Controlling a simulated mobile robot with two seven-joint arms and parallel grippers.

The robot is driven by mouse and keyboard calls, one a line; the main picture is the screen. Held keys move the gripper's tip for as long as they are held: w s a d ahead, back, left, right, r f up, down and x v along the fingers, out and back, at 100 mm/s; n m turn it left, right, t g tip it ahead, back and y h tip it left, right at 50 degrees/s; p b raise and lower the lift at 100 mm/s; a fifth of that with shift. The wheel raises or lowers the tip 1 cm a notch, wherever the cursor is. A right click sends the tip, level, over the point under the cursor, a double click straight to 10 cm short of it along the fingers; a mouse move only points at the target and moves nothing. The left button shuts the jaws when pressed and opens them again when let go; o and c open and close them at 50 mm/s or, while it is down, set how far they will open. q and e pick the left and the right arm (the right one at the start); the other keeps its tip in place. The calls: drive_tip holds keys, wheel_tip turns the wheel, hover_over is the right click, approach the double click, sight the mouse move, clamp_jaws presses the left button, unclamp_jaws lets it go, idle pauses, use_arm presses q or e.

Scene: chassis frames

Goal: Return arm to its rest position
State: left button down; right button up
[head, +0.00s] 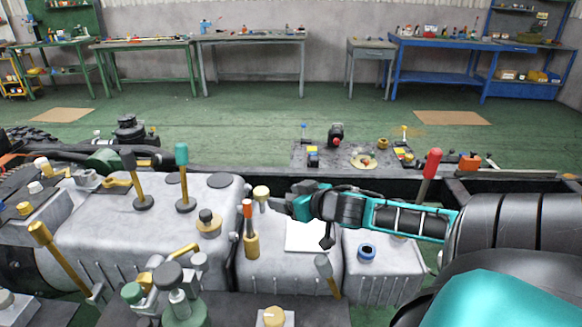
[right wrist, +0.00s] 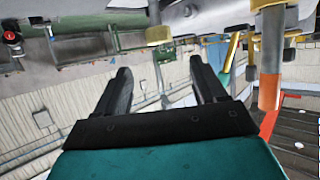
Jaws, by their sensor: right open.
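My right arm (head: 385,215) reaches in from the right over the grey chassis housings, with teal and black links. My right gripper (head: 280,204) points left, beside a cream-capped knob (head: 261,193) and above the orange-tipped lever (head: 248,215). In the right wrist view the two black fingers of the right gripper (right wrist: 160,70) stand apart with nothing between them. My left gripper does not show.
Several levers and knobs stand up from the housings, including a teal-topped lever (head: 183,165) and a red-handled lever (head: 430,170). A dark panel (head: 310,160) with small parts lies behind the arm. Green floor (head: 240,125) is open beyond, before workbenches (head: 250,38).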

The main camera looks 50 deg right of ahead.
drive_tip(key=shift+s+r, duration=0.15)
drive_tip(key=shift+s, duration=0.25)
idle(0.3)
